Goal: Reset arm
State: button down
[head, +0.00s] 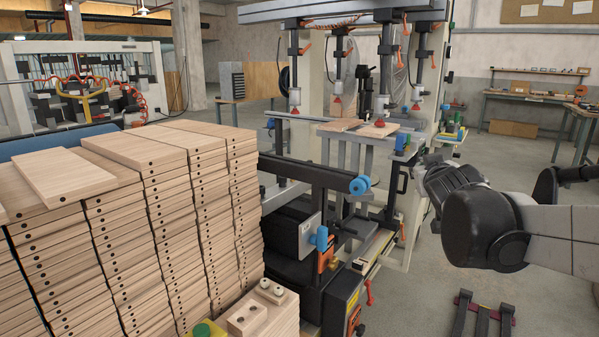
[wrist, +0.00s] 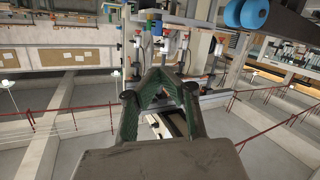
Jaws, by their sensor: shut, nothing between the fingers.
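My arm reaches in from the right in the head view, and my gripper (head: 437,172) is at its far end, beside the right side of the boring machine (head: 420,75). The fingers are small and partly hidden there. In the wrist view my gripper (wrist: 160,82) shows two green-padded fingers that come together at the tips, with nothing held. The wrist view is tilted, with the machine's spindles behind the fingertips. My gripper is in free air, apart from the boards.
Tall stacks of drilled wooden boards (head: 160,205) fill the left. A black rail with a blue knob (head: 360,185) juts out between the stacks and my gripper. Boards (head: 370,128) lie on the machine's bed. A workbench (head: 530,97) stands at the back right. Open floor lies at right.

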jog(key=s+a+f+g+y, duration=0.1)
jog(key=s+a+f+g, duration=0.2)
jog(key=s+f, duration=0.5)
jog(key=s+a+f+g+y, duration=0.1)
jog(key=s+a+f+g, duration=0.25)
jog(key=s, duration=0.95)
jog(key=s+a+f+g+y, duration=0.1)
jog(key=s+a+f+g, duration=0.1)
jog(key=s+f, duration=0.65)
notch_tip(320, 180, up, 17)
jog(key=s+p, duration=0.1)
jog(key=p, duration=1.4)
jog(key=shift+s+a+f+m+p, duration=0.2)
jog(key=shift+s+m+p, duration=0.1)
jog(key=shift+s+m, duration=0.1)
